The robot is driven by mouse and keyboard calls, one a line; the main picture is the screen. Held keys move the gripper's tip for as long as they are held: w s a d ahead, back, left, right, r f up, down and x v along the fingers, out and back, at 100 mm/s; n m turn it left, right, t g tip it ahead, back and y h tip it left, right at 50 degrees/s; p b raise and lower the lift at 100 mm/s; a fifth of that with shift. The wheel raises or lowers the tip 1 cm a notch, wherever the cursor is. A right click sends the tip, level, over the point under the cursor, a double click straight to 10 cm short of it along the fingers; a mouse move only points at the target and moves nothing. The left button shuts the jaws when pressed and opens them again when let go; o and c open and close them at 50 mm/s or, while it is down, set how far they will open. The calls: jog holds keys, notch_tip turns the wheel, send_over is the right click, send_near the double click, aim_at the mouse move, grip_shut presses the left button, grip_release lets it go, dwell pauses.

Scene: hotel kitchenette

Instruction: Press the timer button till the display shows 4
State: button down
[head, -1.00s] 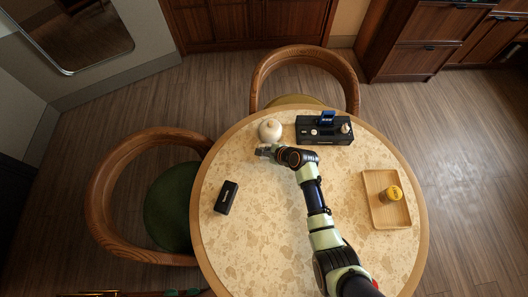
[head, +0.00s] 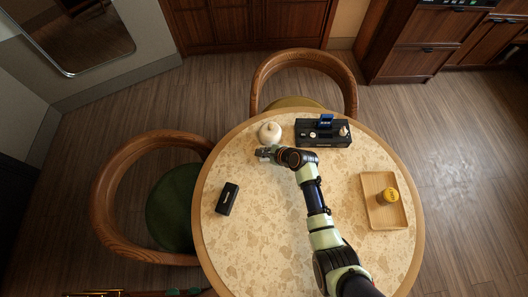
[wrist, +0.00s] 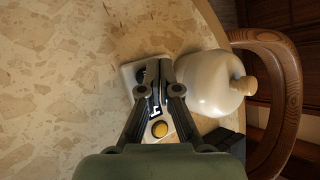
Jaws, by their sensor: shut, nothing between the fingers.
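A small pale timer (wrist: 168,127) lies on the table in the wrist view, beside a round cream pot. It has a yellow round button (wrist: 160,129) near its lower end and a dark display (wrist: 155,112) with a white mark, partly covered by my fingers, so I cannot read the digit. My gripper (wrist: 160,72) is shut and empty, with its fingertips over the far end of the timer. I cannot tell whether they touch it. In the head view my gripper (head: 263,152) is just below the pot and hides most of the timer.
The cream pot (head: 270,132) stands close to my gripper. A black box with a blue panel (head: 322,132) is to its right. A wooden tray (head: 370,212) holds a yellow-lidded jar (head: 389,196). A black device (head: 227,198) lies at left.

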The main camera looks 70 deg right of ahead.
jog(key=shift+r+p, duration=2.3)
jog(key=shift+r, duration=0.1)
jog(key=shift+f, duration=0.1)
